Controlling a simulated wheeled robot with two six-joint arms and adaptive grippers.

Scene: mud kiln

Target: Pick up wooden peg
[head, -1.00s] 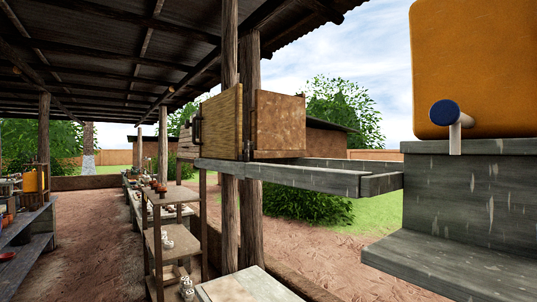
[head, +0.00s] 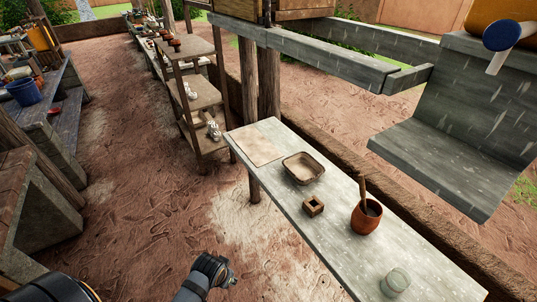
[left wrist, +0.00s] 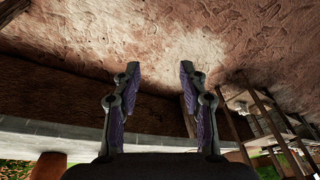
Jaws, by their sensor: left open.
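A small square wooden block with a dark opening (head: 313,206) lies on the table to the left of the pot. My left gripper (left wrist: 157,80) is open and empty in the left wrist view, its two fingers apart. In the head view my left arm is low at the bottom, left of the table and apart from it. My right gripper is not in view.
A shallow brown tray (head: 303,169) and a flat tan board (head: 254,146) lie on the table's far end. A clear glass (head: 396,281) stands near its front. Wooden shelves (head: 200,100) stand behind. Bare earth floor lies left of the table.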

